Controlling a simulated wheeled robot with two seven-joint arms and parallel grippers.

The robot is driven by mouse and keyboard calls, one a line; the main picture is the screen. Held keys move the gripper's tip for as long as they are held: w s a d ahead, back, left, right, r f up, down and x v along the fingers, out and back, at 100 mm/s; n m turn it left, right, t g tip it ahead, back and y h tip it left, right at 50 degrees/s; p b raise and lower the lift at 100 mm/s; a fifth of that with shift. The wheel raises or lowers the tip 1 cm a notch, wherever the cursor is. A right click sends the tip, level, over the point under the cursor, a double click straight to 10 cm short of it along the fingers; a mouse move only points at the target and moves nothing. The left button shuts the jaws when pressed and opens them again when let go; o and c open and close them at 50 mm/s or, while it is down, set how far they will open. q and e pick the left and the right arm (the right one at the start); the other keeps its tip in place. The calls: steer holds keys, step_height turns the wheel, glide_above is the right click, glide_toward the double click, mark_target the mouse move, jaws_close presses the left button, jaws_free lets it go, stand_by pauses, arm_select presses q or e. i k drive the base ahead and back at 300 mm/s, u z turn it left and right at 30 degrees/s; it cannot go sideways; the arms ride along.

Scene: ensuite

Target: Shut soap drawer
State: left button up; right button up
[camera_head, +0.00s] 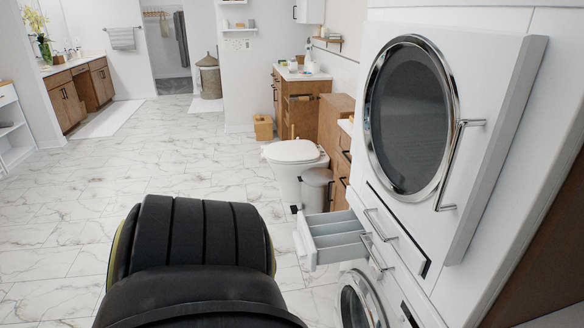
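The soap drawer (304,244) is pulled out to the left from the stacked white laundry machines, in the lower right of the head view. Its white front panel stands clear of the machine, and its grey inner compartments show from above. The washer's round door (358,302) is below it, cut off by the picture's bottom edge. Neither my left nor my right gripper is in view. Nothing is seen touching the drawer.
The upper machine's round door (410,115) has a long metal handle (458,165). A toilet (294,157), a small bin (316,190) and a wooden cabinet (332,130) stand behind the drawer. The marble floor (90,200) at the left is clear. My own black bodywork fills the bottom centre.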

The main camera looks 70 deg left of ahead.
mark_target(326, 238)
steer(key=u, duration=2.75)
